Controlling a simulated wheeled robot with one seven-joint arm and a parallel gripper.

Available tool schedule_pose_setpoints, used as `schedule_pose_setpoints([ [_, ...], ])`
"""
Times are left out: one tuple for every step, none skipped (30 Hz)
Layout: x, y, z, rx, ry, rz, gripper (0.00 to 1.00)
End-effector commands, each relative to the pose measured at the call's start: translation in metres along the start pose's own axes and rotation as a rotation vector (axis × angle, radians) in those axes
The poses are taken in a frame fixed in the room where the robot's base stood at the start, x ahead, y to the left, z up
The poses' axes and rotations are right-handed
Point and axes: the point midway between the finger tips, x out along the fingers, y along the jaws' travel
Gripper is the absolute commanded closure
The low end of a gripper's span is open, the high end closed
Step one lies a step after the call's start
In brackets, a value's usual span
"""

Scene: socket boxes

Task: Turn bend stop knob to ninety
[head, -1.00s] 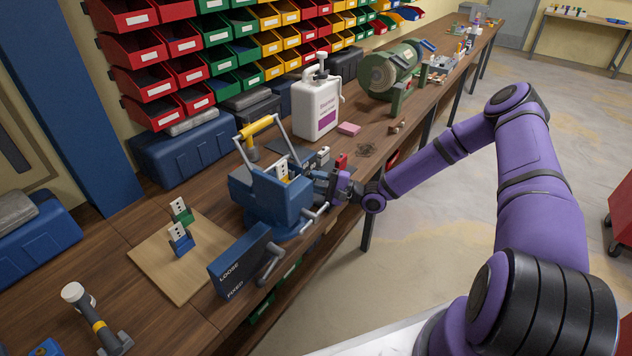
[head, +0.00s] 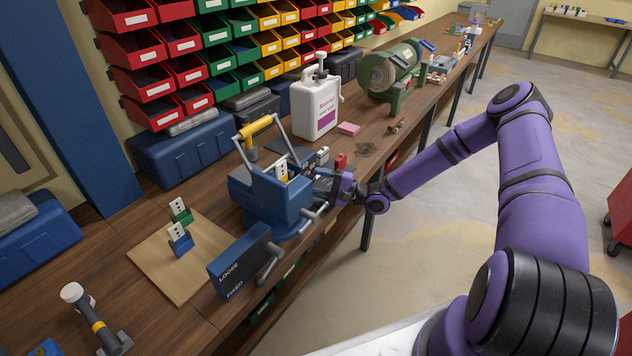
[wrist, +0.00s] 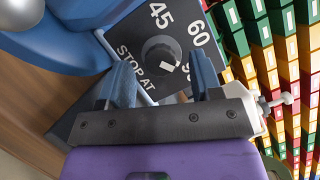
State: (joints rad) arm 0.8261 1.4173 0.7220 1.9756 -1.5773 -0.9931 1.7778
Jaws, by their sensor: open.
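The bend stop knob (wrist: 160,54) is round and black on a dark plate (wrist: 138,32) marked "STOP AT", 45 and 60. Another number beyond 60 is partly hidden by a finger. The knob's pale mark is on its lower right side in the wrist view; its exact reading is unclear. My gripper (wrist: 162,66) is open, with one blue finger on each side of the knob; I cannot tell whether they touch it. In the head view my gripper (head: 332,184) is at the right side of the blue bender (head: 268,196), and the knob is hidden.
A yellow-handled lever (head: 258,127) rises over the bender. A LOOSE/FIXED box (head: 240,262) and a wooden board (head: 185,275) are to its left. A white jug (head: 316,108), a pink block (head: 348,129) and a green grinder (head: 391,72) stand behind along the bench.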

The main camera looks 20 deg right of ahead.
Motion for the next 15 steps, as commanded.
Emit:
schedule_pose_setpoints([
  [-0.008,0.0,-0.001,0.0,0.002,0.0,0.41],
  [-0.013,0.0,-0.001,0.0,0.003,0.0,0.41],
  [-0.02,0.0,-0.001,0.0,0.003,0.0,0.41],
  [-0.026,-0.001,-0.001,-0.001,0.003,0.001,0.41],
  [-0.032,-0.001,-0.001,0.0,0.003,0.001,0.41],
  [-0.04,-0.001,-0.001,0.001,0.003,0.001,0.41],
  [-0.046,0.0,0.0,0.0,0.002,0.001,0.41],
  [-0.051,0.0,-0.001,0.0,0.002,0.001,0.41],
  [-0.059,0.0,-0.001,0.0,0.004,0.0,0.41],
  [-0.064,0.0,-0.001,0.0,0.004,0.0,0.41],
  [-0.069,0.0,-0.001,-0.001,0.003,0.0,0.41],
  [-0.074,0.0,-0.001,-0.001,0.002,0.001,0.41],
  [-0.078,0.0,-0.001,0.0,0.003,0.001,0.41],
  [-0.082,0.0,-0.001,0.0,0.003,0.0,0.41],
  [-0.086,-0.001,-0.001,0.0,0.002,0.0,0.41],
])
